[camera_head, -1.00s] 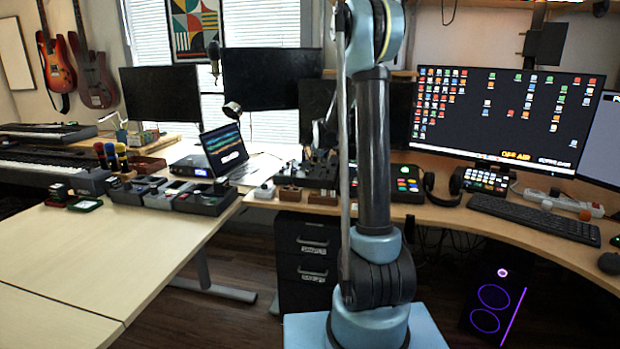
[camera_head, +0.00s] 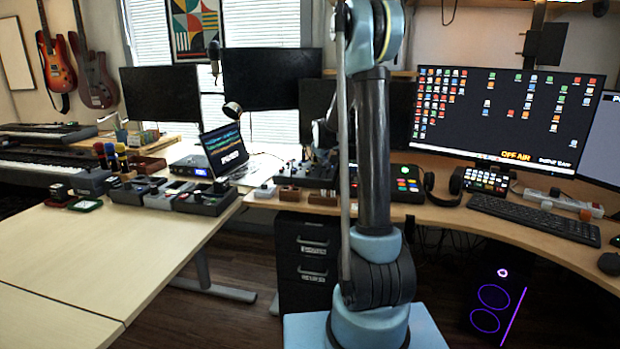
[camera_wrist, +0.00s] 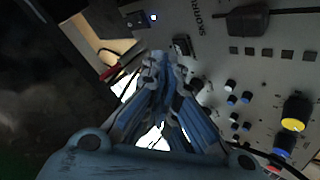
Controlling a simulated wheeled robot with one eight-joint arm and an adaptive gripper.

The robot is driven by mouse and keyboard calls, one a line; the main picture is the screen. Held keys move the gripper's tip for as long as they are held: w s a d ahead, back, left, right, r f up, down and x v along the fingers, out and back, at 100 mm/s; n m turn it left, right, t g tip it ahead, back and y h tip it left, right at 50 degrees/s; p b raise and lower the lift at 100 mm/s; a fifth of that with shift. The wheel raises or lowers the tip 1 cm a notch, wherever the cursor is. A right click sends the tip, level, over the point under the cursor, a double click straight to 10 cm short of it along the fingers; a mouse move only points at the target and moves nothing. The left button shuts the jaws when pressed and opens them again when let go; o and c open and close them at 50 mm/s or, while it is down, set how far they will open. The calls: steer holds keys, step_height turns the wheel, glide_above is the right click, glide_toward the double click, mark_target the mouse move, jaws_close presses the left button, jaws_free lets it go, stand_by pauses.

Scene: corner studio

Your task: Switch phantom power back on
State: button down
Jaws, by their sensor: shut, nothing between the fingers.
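In the wrist view, my gripper (camera_wrist: 165,62) is shut and empty, with its fingertips over or close to the near edge of a grey mixer panel (camera_wrist: 215,65). A small black switch-like part (camera_wrist: 181,44) sits on the panel just beyond and right of the fingertips. I cannot read a phantom power label or tell a switch position. Whether the fingertips touch the panel is unclear. In the head view, the mixer (camera_head: 308,172) stands on the desk left of my arm column, and my gripper cannot be made out there.
A black block (camera_wrist: 234,20) sits at the panel's top. A laptop (camera_head: 225,150) is left of the mixer; the left table (camera_head: 100,250) is mostly bare.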

mark_target(322, 167)
steer(key=shift+f, duration=0.5)
stand_by(0.5)
steer(key=shift+r, duration=0.65)
steer(key=shift+r, duration=0.1)
steer(key=shift+r, duration=2.9)
